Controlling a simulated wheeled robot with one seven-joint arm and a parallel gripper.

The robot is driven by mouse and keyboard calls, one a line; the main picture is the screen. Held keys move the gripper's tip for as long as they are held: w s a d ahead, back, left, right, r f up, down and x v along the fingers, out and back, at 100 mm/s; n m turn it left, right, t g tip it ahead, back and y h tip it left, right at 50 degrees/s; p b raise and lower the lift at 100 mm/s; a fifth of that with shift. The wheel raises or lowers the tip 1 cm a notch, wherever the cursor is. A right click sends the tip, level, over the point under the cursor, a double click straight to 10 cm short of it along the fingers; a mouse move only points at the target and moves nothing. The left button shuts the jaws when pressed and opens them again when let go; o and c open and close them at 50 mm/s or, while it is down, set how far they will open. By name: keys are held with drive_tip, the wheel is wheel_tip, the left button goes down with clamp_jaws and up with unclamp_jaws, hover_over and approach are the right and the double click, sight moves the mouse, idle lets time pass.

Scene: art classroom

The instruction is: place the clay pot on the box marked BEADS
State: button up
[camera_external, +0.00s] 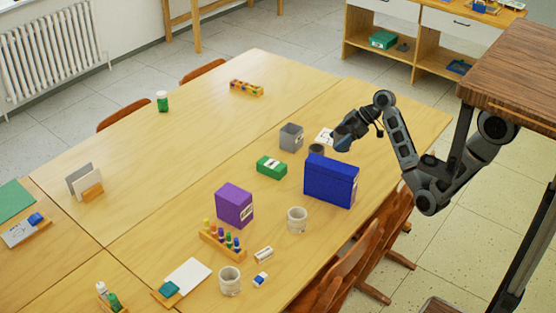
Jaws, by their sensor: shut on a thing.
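My gripper (341,142) is over the right part of the table, behind the blue box. It is shut on a small blue-grey thing (343,145), which looks like the clay pot; the fingers hide much of it. A dark grey cup-like thing (316,149) shows just left of it, its lower part close behind the blue box. Candidate boxes are a tall blue box (331,181), a purple box (234,205), a low green box (271,167) and a grey box (291,136). Their labels are too small to read, so I cannot tell which says BEADS.
Two pale cups (297,219) (230,281) stand nearer the front. Chairs (345,265) line the near right edge. The table's middle left is clear.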

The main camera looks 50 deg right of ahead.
sight(336, 140)
drive_tip(key=a, duration=0.1)
drive_tip(key=w+a+f, duration=0.1)
drive_tip(key=f, duration=0.1)
drive_tip(key=shift+w+a, duration=0.25)
drive_tip(key=shift+a, duration=0.15)
drive_tip(key=shift+f, duration=2)
drive_tip(key=shift+f, duration=0.1)
drive_tip(key=o, duration=1.1)
drive_tip(key=shift+o, duration=0.2)
drive_tip(key=shift+r, duration=0.25)
drive_tip(key=v, duration=1.1)
drive_tip(key=shift+s+d+r, duration=0.2)
drive_tip(key=shift+r, duration=0.1)
